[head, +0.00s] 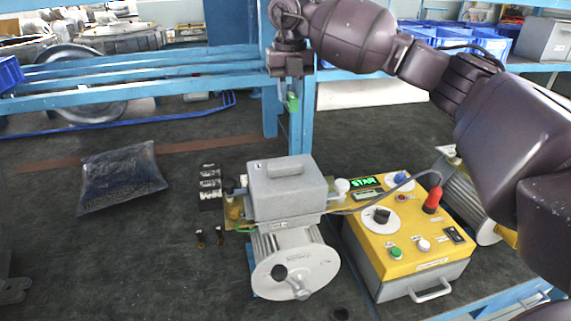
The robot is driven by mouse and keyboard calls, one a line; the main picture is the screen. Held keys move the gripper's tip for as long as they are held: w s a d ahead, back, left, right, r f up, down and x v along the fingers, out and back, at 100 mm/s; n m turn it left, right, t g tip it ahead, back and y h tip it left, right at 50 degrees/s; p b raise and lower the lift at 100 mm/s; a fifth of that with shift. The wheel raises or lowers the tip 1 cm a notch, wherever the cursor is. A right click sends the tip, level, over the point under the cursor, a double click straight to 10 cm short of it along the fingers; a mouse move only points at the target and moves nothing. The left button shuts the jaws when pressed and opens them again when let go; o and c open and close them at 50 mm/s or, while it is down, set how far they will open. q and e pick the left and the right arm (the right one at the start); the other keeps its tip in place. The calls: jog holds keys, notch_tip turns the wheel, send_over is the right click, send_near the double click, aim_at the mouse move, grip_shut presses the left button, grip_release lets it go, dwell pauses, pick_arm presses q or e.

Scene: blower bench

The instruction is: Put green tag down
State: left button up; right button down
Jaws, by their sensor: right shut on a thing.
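The green tag (293,102) is small and hangs below my right gripper (291,88), in front of the blue post at the back of the bench. My right gripper points down and is shut on the tag, holding it above the dark bench top. The fingertips are small and dark, so the exact grip is hard to see. My left gripper is not clearly visible; only a dark part shows at the lower left edge.
A blower (295,262) with a grey box (287,190) on top stands below. A yellow control box (415,240) with a lit green display is to its right. A dark bag (120,178) lies left. Small black blocks (210,188) stand between. Bench around the bag is clear.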

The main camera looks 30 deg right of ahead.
notch_tip(320, 180, down, 14)
jog(key=shift+s+f+b, duration=0.15)
jog(key=shift+f+b, duration=0.05)
jog(key=shift+b, duration=0.2)
pick_arm(q)
jog(key=shift+f, duration=0.3)
pick_arm(e)
jog(key=shift+f, duration=2.05)
jog(key=shift+f, duration=0.15)
jog(key=c, duration=1.1)
grip_release()
jog(key=shift+o, duration=0.4)
pick_arm(q)
jog(key=shift+s+r, duration=0.1)
jog(key=shift+r, duration=0.1)
pick_arm(e)
notch_tip(320, 180, up, 12)
